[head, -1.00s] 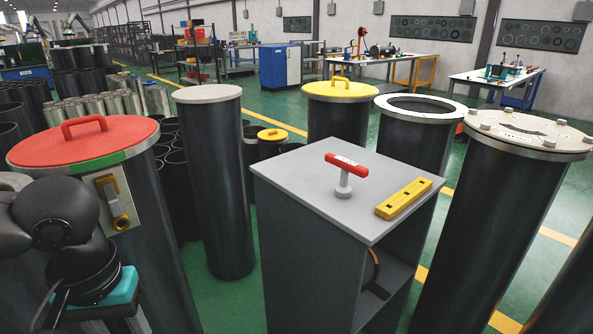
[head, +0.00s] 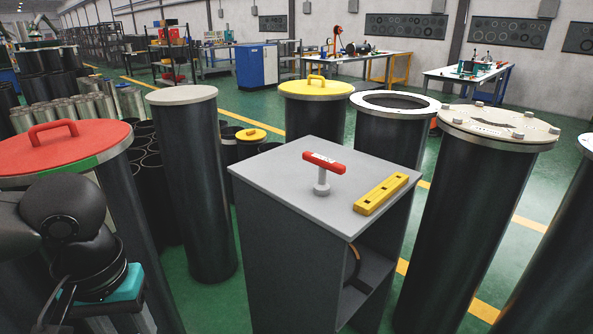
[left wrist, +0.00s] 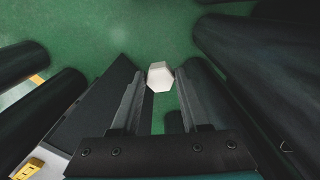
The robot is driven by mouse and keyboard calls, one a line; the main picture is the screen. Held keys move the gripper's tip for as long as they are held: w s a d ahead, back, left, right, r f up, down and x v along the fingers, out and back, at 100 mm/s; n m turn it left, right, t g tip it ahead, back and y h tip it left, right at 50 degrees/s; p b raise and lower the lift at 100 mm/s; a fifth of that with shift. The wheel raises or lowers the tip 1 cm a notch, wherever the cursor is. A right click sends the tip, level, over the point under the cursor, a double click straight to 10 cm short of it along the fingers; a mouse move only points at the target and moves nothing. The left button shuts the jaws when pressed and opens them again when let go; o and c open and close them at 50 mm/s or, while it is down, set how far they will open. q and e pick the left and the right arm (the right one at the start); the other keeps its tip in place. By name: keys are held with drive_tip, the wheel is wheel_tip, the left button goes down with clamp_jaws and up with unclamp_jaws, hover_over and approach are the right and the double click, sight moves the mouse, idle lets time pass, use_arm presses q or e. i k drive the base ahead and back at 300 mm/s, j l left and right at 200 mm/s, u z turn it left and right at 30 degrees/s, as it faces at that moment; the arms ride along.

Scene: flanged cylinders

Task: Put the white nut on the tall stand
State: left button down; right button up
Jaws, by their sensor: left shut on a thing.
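The white nut (left wrist: 160,76) is a small hexagonal piece between the fingertips of my left gripper (left wrist: 158,84), which is shut on it above the green floor. In the head view only my left wrist shows at the lower left; the fingertips and nut are out of sight. A tall dark cylinder with a flat, bare light-grey top (head: 182,95) stands just right of my left arm; it looks like the tall stand, though I cannot be certain. My right gripper is not in view.
A red-lidded cylinder (head: 62,145) stands behind my left arm. A grey cabinet (head: 310,190) carries a red T-handle (head: 324,163) and a yellow level (head: 381,194). Yellow-lidded (head: 316,89), open-flanged (head: 395,104) and bolted-flange (head: 498,125) cylinders stand behind and right. Green floor shows between them.

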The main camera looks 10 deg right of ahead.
sight(285, 168)
drive_tip(key=z, duration=1.4)
drive_tip(key=i+j, duration=0.15)
drive_tip(key=j, duration=0.2)
drive_tip(key=i+j+z, duration=0.15)
drive_tip(key=j, duration=0.25)
drive_tip(key=i+j, duration=0.1)
drive_tip(key=j, duration=0.25)
drive_tip(key=i+j+z, duration=0.15)
drive_tip(key=j, duration=0.25)
drive_tip(key=k+l, duration=0.05)
